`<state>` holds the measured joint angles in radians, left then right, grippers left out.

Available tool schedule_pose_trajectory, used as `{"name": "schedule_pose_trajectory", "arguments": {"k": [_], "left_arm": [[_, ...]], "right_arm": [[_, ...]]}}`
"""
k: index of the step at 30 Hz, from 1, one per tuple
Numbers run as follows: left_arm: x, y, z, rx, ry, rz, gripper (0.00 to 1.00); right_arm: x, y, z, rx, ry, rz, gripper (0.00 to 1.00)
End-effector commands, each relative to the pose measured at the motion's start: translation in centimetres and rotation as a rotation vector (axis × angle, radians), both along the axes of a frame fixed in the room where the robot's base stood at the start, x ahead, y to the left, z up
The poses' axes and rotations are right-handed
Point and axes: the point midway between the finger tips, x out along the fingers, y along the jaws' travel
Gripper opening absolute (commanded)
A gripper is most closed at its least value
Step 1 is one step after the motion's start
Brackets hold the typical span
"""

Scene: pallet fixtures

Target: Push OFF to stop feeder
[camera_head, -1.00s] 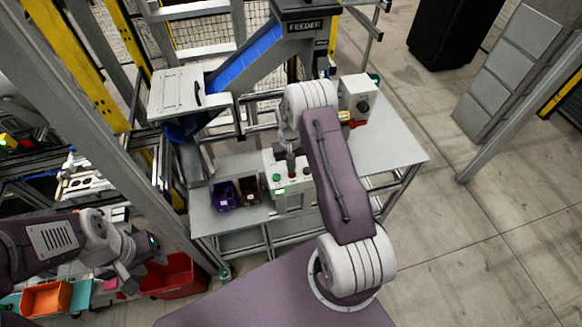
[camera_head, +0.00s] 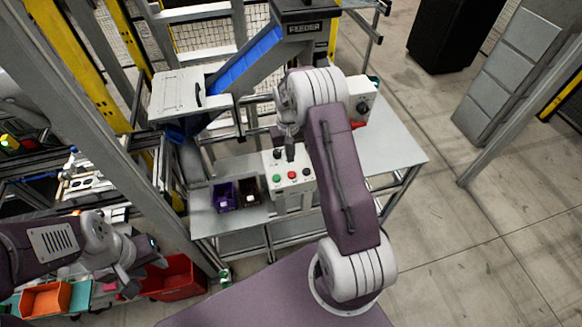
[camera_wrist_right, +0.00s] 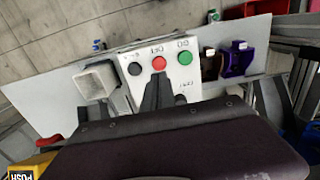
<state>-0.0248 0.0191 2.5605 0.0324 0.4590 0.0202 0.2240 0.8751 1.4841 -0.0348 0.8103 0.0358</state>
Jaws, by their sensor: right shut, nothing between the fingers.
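The pale control box (camera_head: 280,158) stands on the grey table in the head view. It carries a green button (camera_head: 276,178), a red button (camera_head: 292,175) and a black button (camera_head: 306,172). The right wrist view shows the red button (camera_wrist_right: 158,63) between the black (camera_wrist_right: 135,68) and green (camera_wrist_right: 183,57) ones; the labels are too small to read surely. My right gripper (camera_head: 290,153) is shut and empty, behind the red button in the head view. In the right wrist view its fingertips (camera_wrist_right: 158,83) appear apart from that button. My left gripper (camera_head: 146,278) is open and empty at lower left.
A purple bin (camera_head: 224,197) and a dark brown bin (camera_head: 249,192) stand left of the box. A grey box with a dark knob (camera_head: 360,95) stands behind on the right. The feeder (camera_head: 305,27) and its blue chute (camera_head: 246,60) rise behind. The table's right side (camera_head: 395,145) is clear.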

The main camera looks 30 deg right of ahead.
Motion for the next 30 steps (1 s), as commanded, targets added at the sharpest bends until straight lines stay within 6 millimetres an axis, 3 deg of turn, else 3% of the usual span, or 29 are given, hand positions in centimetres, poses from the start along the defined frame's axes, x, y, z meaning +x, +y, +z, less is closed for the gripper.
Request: {"name": "schedule_pose_trajectory", "arguments": {"k": [4,9,30], "left_arm": [[0.0,0.0,-1.3,0.000,0.000,0.000,0.36],[0.0,0.0,-1.6,0.000,-0.001,0.000,0.36],[0.0,0.0,-1.5,0.000,-0.001,0.000,0.36]], "right_arm": [[0.3,0.0,2.8,-0.001,-0.006,0.000,0.00],[0.4,0.0,4.9,-0.001,-0.004,0.001,0.00],[0.4,0.0,5.4,-0.001,-0.004,0.000,0.00]]}}
